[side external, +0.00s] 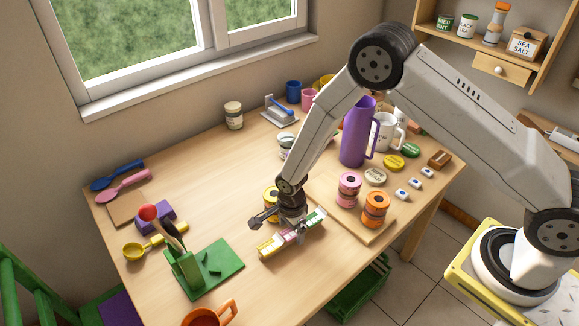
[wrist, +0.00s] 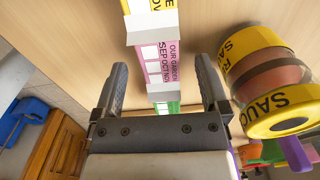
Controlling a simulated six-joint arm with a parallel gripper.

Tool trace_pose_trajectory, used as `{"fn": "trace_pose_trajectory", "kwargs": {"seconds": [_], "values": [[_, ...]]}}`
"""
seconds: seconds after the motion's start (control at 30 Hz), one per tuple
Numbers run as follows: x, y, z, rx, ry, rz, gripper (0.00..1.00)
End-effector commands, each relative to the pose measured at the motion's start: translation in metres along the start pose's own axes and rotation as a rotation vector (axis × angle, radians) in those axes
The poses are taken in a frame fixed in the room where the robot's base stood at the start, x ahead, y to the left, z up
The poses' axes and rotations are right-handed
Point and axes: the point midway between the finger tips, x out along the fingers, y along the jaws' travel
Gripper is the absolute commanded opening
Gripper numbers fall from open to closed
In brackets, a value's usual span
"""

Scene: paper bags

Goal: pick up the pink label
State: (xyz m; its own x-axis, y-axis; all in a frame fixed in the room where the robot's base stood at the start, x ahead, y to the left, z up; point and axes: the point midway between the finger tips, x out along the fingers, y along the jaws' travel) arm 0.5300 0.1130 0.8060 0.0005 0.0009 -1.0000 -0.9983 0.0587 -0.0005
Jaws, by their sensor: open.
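The pink label (wrist: 167,50) carries dark lettering and sits mid-row between a yellow label (wrist: 163,8) and a green label (wrist: 172,106), joined by white pieces. In the side view the label row (side external: 267,247) lies on the wooden table, and the pink part (side external: 286,238) is partly hidden by my gripper. My gripper (wrist: 162,72) is open and empty, with one finger on each side of the pink label in the wrist view. In the side view my gripper (side external: 290,225) is low over the row. I cannot tell whether the fingers touch it.
A yellow-banded sauce jar (wrist: 265,75) is close beside my right-hand finger in the wrist view. Pink (side external: 349,187) and orange (side external: 375,208) jars stand on a board to the right. A green holder (side external: 205,268) with utensils stands left. The table's middle left is clear.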

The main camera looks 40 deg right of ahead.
Motion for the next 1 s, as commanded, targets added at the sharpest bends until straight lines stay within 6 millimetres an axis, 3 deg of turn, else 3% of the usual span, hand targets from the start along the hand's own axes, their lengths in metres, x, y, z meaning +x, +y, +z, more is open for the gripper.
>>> {"fn": "trace_pose_trajectory", "kwargs": {"seconds": [1.0], "values": [[0.0049,-0.0001,0.0000,0.000,0.000,0.000,0.94]]}}
